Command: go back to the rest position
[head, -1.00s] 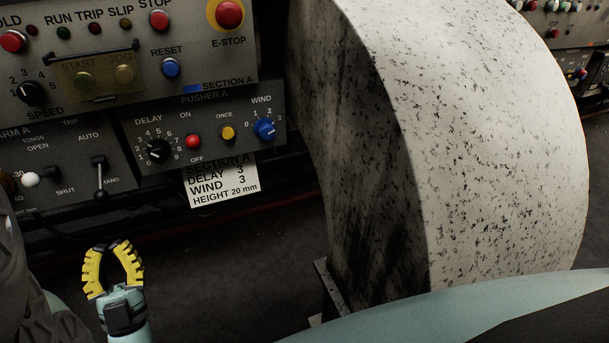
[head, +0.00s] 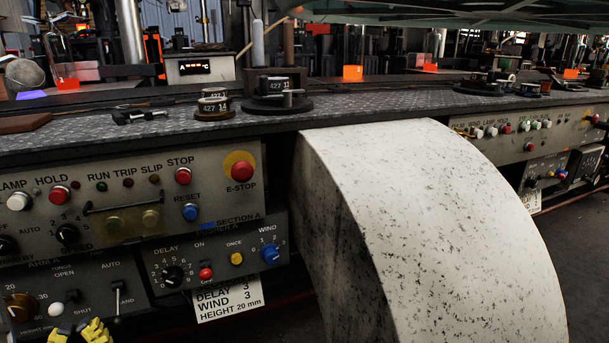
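My gripper (head: 77,332) shows only at the bottom left edge. The tips of its two yellow ribbed fingers are apart, with nothing seen between them, so it is open. It is in front of the lower control panel (head: 138,287), just below the white-tipped lever (head: 56,309). The rest of the gripper and its wrist are cut off by the frame.
A large speckled pale curved guard (head: 440,230) bulges out at the middle right. The upper panel carries a red E-STOP button (head: 240,169). A paper card (head: 228,299) hangs below the pusher panel. Dark moulds (head: 277,90) stand on the metal deck (head: 150,135).

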